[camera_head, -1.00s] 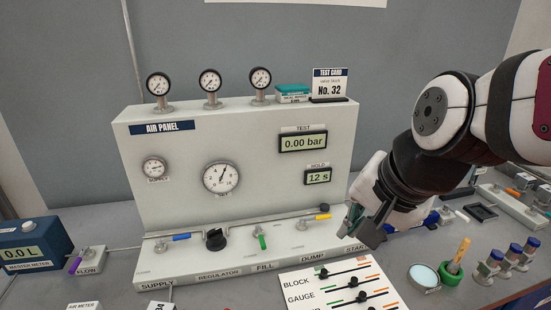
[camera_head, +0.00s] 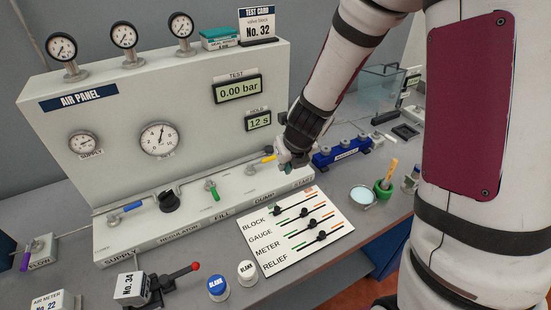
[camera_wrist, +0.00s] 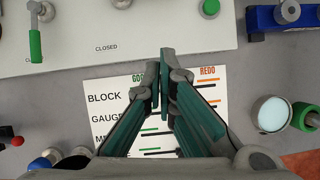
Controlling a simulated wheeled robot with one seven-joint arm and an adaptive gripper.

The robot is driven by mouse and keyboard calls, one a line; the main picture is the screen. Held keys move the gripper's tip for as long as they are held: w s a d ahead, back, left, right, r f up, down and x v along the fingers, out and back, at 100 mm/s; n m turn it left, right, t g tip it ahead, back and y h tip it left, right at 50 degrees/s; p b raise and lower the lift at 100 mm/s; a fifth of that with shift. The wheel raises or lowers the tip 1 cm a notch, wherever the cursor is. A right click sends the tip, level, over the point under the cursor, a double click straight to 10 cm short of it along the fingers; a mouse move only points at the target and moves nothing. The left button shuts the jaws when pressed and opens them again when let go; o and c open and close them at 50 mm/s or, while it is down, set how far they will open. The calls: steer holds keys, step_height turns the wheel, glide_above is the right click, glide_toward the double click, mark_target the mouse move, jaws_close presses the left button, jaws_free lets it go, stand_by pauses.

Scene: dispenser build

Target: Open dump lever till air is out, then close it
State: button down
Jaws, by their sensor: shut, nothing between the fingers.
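The dump lever has a yellow handle (camera_head: 268,159) on the sloped front ledge above the DUMP label, lying roughly along the pipe. The test display (camera_head: 238,89) reads 0.00 bar and the hold display (camera_head: 258,121) reads 12 s. My gripper (camera_head: 287,168) is at the ledge's right end near START, just right of the yellow handle. In the wrist view its teal fingers (camera_wrist: 158,85) are shut and empty, over the edge of the white card. The yellow handle is not in the wrist view, which shows a CLOSED label on the ledge.
The green fill lever (camera_head: 211,190) and black regulator knob (camera_head: 169,200) are left of the dump lever. The white card (camera_head: 298,232) with sliders lies in front. A blue block (camera_head: 342,153), a round dish (camera_head: 362,196) and a green cup (camera_head: 383,187) are to the right.

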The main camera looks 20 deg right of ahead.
mark_target(263, 161)
steer(key=x, duration=0.9)
steer(key=shift+a, duration=0.1)
steer(key=shift+w+a, duration=0.15)
steer(key=shift+w, duration=0.85)
steer(key=shift+w+r, duration=0.2)
steer(key=shift+w, duration=0.85)
steer(key=shift+w, duration=0.85)
steer(key=shift+w+d+r, duration=0.15)
steer(key=shift+d, duration=0.05)
steer(key=shift+w, duration=0.1)
